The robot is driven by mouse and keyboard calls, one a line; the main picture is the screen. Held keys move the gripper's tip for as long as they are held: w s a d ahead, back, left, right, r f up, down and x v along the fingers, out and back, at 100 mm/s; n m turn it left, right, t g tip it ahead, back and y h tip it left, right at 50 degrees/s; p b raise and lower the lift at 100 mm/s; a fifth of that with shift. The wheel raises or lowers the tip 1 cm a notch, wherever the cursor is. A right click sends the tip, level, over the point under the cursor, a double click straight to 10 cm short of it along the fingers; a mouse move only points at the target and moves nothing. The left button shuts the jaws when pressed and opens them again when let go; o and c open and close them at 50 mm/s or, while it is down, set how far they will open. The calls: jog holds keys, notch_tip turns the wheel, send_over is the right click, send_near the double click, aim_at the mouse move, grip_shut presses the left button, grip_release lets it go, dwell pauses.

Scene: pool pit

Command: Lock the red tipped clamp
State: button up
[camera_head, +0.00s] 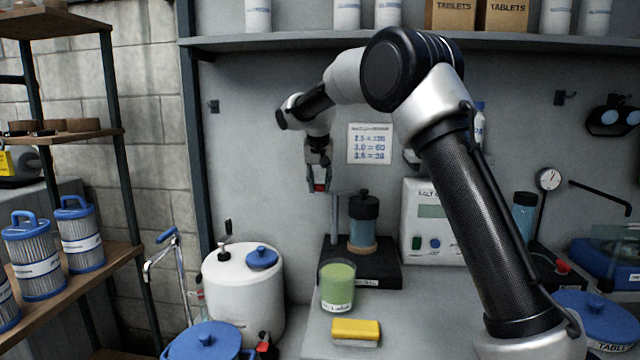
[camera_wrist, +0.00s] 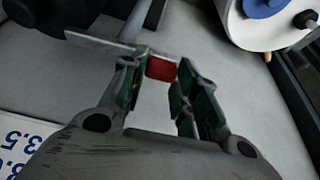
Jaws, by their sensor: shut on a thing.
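My gripper (camera_head: 319,188) hangs in the air in front of the back panel, left of the picture's middle. Its green-padded fingers (camera_wrist: 160,75) are closed around a red block-like piece (camera_wrist: 161,68), which also shows as a small red spot between the fingertips in the head view (camera_head: 320,187). A flat grey metal bar (camera_wrist: 100,43) reaches to the fingers in the wrist view; I cannot tell whether it joins the red piece. A red-tipped part (camera_head: 562,266) sits on a dark base at the right. Another small red and black part (camera_head: 265,346) is at the lower left.
Below my gripper, a dark stand with a metal post (camera_head: 334,218) holds a dark bottle (camera_head: 362,222). A green-filled beaker (camera_head: 337,288) and yellow sponge (camera_head: 356,330) are in front. A white drum (camera_head: 243,295) stands left. A shelf (camera_head: 500,40) runs above.

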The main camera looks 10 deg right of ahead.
jog(key=shift+w+m, duration=0.2)
jog(key=shift+m, duration=0.2)
jog(key=o, duration=1)
jog(key=shift+r, duration=0.1)
jog(key=v, duration=1.1)
jog(key=shift+s+a+r, duration=0.15)
jog(key=shift+r, duration=0.25)
